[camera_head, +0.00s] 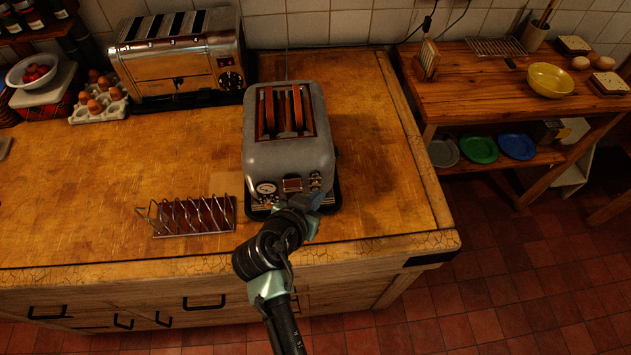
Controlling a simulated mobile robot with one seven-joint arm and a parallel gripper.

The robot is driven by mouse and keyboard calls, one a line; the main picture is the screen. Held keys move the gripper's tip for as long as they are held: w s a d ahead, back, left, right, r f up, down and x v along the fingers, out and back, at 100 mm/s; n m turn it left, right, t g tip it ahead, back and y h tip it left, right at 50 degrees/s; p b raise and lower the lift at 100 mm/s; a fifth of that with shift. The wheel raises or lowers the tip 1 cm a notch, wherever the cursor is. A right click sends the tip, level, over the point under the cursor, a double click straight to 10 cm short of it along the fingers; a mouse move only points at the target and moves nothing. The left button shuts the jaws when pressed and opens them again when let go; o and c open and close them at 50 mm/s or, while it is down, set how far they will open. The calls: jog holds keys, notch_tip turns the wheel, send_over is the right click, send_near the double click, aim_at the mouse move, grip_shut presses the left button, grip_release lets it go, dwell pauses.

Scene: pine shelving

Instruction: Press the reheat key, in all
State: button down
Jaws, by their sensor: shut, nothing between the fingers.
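A grey two-slot toaster (290,150) stands on the wooden counter, its control panel facing the front edge. Two slices of bread show in its slots. The panel has a round dial at the left, a small dark red window in the middle and small round keys (315,180) at the right. I cannot read any labels, so I cannot tell which key is reheat. My gripper (318,200) is shut and empty, right at the lower right of the panel. I cannot tell whether its tips touch the toaster. My gripper and wrist hide the lower front of the toaster.
An empty wire toast rack (192,215) sits left of my wrist. A large chrome toaster (180,60) and a tray of eggs (98,103) stand at the back left. Bare counter (385,200) lies to the right. A side shelf (475,85) holds a yellow bowl (549,79).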

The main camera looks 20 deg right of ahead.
jog(key=shift+w, duration=0.1)
dwell(0.3)
jog(key=shift+w+d+b, duration=0.1)
jog(key=shift+w+b, duration=0.2)
jog(key=shift+w, duration=0.05)
jog(key=shift+w+d, duration=0.1)
jog(key=shift+w, duration=0.25)
dwell(0.6)
jog(key=shift+s, duration=0.1)
jog(key=shift+s+a, duration=0.2)
jog(key=shift+s, duration=0.5)
jog(key=shift+s, duration=0.1)
jog(key=shift+s+a+p, duration=0.25)
jog(key=shift+s, duration=0.5)
jog(key=shift+s+a+p, duration=0.2)
jog(key=shift+s, duration=0.6)
jog(key=shift+s+a+p, duration=0.25)
jog(key=shift+s, duration=0.5)
